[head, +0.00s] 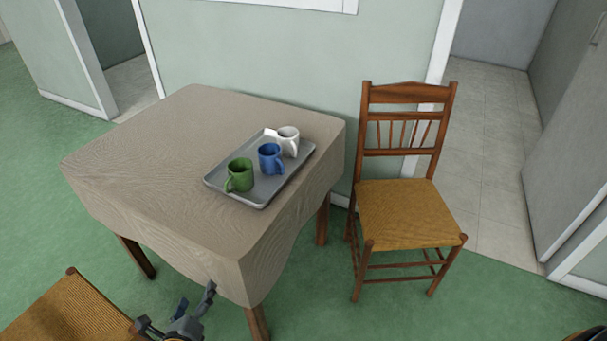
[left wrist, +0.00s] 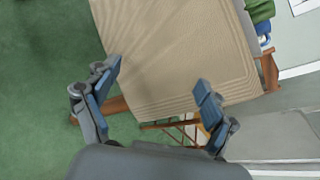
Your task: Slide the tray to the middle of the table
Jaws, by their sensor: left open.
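A grey rectangular tray (head: 218,184) lies on the cloth-covered table (head: 150,140), along its right side near the edge. It carries a green mug (head: 240,175), a blue mug (head: 270,158) and a white mug (head: 289,141), all upright. My left gripper (head: 196,297) is open and empty at the table's near edge, well apart from the tray. My right gripper is not seen.
A wooden chair with a woven seat (head: 405,213) stands right of the table. Another woven seat (head: 68,314) is at the bottom left, close to my left gripper. The left and middle of the table top are clear. A wall stands behind the table.

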